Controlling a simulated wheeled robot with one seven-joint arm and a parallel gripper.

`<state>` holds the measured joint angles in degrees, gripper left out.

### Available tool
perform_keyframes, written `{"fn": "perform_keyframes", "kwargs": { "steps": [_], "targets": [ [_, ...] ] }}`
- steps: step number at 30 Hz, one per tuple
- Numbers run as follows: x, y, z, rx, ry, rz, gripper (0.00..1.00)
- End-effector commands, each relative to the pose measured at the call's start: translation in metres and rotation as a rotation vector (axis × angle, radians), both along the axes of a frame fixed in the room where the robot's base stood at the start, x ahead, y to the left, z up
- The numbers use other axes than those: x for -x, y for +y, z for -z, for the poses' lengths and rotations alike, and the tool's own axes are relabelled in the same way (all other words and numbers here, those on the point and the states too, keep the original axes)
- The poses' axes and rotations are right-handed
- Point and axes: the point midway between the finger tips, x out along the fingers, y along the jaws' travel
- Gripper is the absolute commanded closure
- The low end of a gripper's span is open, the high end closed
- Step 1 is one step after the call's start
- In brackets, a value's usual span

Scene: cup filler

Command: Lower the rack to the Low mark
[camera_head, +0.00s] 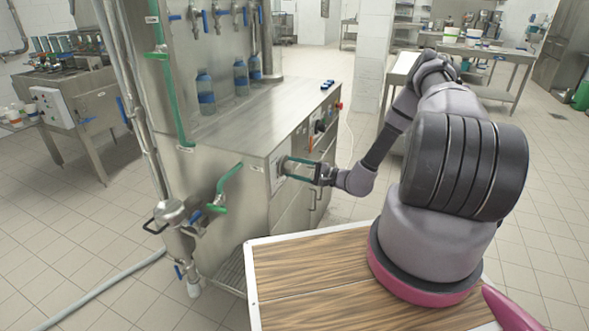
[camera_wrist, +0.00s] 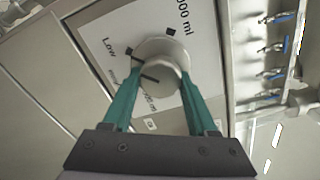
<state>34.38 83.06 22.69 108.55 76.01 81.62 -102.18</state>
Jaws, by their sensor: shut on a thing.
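A round silver knob (camera_wrist: 163,68) with a dark line on its face sits on a white label plate (camera_wrist: 196,45). The plate carries a "Low" word (camera_wrist: 110,47) with a black square beside it, and an "ml" mark higher up on the right. The knob's dark line slants toward the left, on the Low side; its exact setting is hard to read. My gripper (camera_wrist: 158,76) has its green fingers on both sides of the knob, shut on it. In the head view my gripper (camera_head: 303,170) reaches the front of the steel machine (camera_head: 240,190). I cannot tell which part is the rack.
Blue-banded bottles (camera_head: 206,92) stand on the machine's top below a row of nozzles (camera_head: 222,16). A green-handled valve (camera_head: 218,207) and pipe stand at the front left corner. A wooden-topped table (camera_head: 310,265) is in front. Tiled floor is open at the left.

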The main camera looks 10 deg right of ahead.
Motion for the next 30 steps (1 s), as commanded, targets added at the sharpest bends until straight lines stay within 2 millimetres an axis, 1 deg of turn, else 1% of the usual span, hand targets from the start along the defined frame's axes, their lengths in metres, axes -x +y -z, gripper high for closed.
{"fn": "perform_keyframes", "kwargs": {
  "steps": [1, 2, 3, 4, 13, 17, 20, 27, 30],
  "targets": [
    [0.002, 0.001, 0.001, 0.003, 0.001, -0.005, 0.97],
    [0.002, 0.001, 0.001, 0.003, 0.001, -0.005, 0.38],
    [0.002, 0.001, 0.001, 0.003, 0.001, -0.006, 0.22],
    [0.002, 0.001, 0.001, 0.002, 0.002, -0.006, 0.11],
    [0.001, 0.000, 0.000, 0.001, 0.001, -0.003, 0.11],
    [0.005, -0.007, 0.000, 0.001, 0.002, -0.001, 0.11],
    [0.014, -0.020, 0.000, 0.002, 0.001, 0.000, 0.11],
    [0.043, -0.059, 0.000, 0.001, 0.001, 0.000, 0.11],
    [0.053, -0.072, 0.001, 0.002, 0.001, 0.000, 0.11]
  ]
}}
